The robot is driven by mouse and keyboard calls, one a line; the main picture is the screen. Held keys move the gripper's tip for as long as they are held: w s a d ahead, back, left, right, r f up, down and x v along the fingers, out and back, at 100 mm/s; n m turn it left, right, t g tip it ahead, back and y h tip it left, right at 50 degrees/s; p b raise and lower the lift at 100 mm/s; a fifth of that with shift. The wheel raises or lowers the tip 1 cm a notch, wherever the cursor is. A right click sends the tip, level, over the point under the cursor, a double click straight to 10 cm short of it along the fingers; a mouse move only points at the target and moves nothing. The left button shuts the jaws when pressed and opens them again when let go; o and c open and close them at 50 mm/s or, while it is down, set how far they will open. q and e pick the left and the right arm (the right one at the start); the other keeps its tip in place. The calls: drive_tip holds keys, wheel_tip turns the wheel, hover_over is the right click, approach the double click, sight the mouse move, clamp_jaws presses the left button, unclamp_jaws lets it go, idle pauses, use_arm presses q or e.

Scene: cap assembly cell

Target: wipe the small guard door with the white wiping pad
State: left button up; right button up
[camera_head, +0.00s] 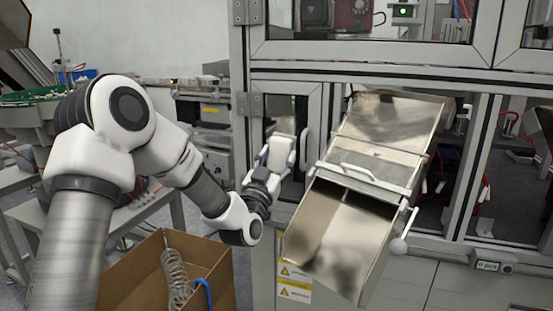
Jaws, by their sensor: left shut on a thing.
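The small guard door (287,108) is a narrow framed panel with a dark window, hinged at its left on the grey machine frame. It appears closed. My left gripper (283,152) is in front of the door's lower part, close to its pane. It is shut on the white wiping pad, which I can hardly tell apart from the white gripper. Whether the pad touches the door I cannot tell. My right gripper is not in view.
A shiny metal chute (340,235) with a handle slopes down just right of the door. A cardboard box (205,250) with a coiled hose stands below my left arm. A counter box (490,261) is at the lower right. A table stands at the left.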

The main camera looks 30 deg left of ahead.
sight(278, 142)
use_arm(q)
drive_tip(key=shift+r, duration=0.1)
drive_tip(key=shift+s+r+p, duration=0.1)
drive_tip(key=shift+r+p, duration=0.8)
drive_tip(key=shift+r, duration=0.25)
drive_tip(key=shift+r+p, duration=0.45)
drive_tip(key=shift+r, duration=0.15)
drive_tip(key=shift+r+p, duration=1.8)
drive_tip(key=shift+r, duration=1.05)
drive_tip(key=shift+w+f+b, duration=0.2)
drive_tip(key=shift+f+b, duration=3.8)
drive_tip(key=shift+f, duration=0.7)
drive_tip(key=shift+s, duration=0.1)
